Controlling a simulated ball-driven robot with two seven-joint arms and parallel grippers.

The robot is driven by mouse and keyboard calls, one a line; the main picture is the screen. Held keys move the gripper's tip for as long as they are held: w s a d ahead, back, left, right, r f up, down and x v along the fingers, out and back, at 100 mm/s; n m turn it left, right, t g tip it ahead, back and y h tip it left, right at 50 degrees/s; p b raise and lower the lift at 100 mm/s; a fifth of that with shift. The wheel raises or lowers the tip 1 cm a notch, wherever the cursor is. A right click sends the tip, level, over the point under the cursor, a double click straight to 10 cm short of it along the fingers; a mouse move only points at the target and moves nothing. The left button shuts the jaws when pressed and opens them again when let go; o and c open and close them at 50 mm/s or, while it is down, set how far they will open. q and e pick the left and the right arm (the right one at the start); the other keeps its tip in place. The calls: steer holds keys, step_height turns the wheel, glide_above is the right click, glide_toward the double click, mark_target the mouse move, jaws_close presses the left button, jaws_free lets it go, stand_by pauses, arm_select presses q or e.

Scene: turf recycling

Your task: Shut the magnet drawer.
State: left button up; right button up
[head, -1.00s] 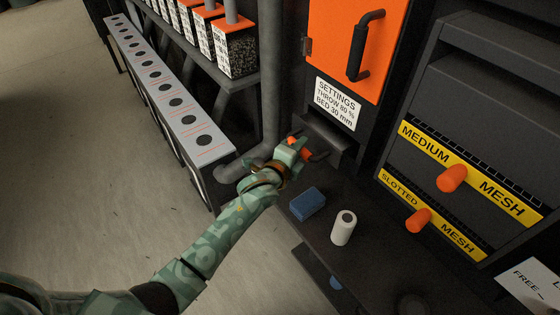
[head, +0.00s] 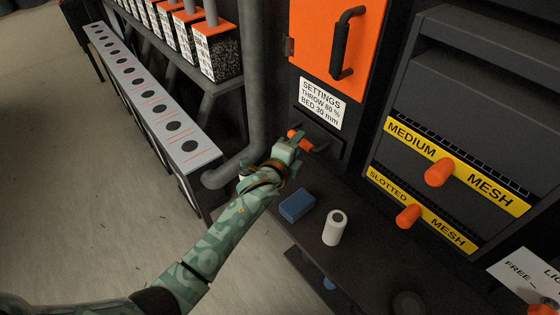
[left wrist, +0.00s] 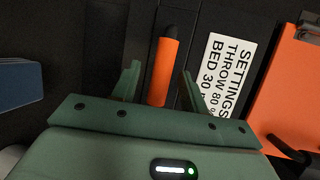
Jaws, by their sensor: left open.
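The magnet drawer (head: 327,141) is a dark front below the white settings label. It looks flush or nearly flush with the dark panel; its exact gap cannot be told. Its bar handle (head: 306,146) is orange with a black end. My left gripper (head: 290,141) is at the handle, hiding part of it. In the left wrist view the handle (left wrist: 164,72) stands between the two spread fingers of my left gripper (left wrist: 160,80), with room on each side. My right gripper is not in view.
A blue block (head: 297,206) and a white roll (head: 335,228) stand on the dark shelf below. An orange door (head: 330,35) is above, and mesh drawers with orange knobs (head: 439,172) are at right. A grey pipe (head: 251,90) runs close on the left.

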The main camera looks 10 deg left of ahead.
arm_select(q)
steer(key=p+v, duration=0.3)
steer(key=v, duration=1)
steer(key=shift+s, duration=0.4)
steer(key=shift+a, duration=0.15)
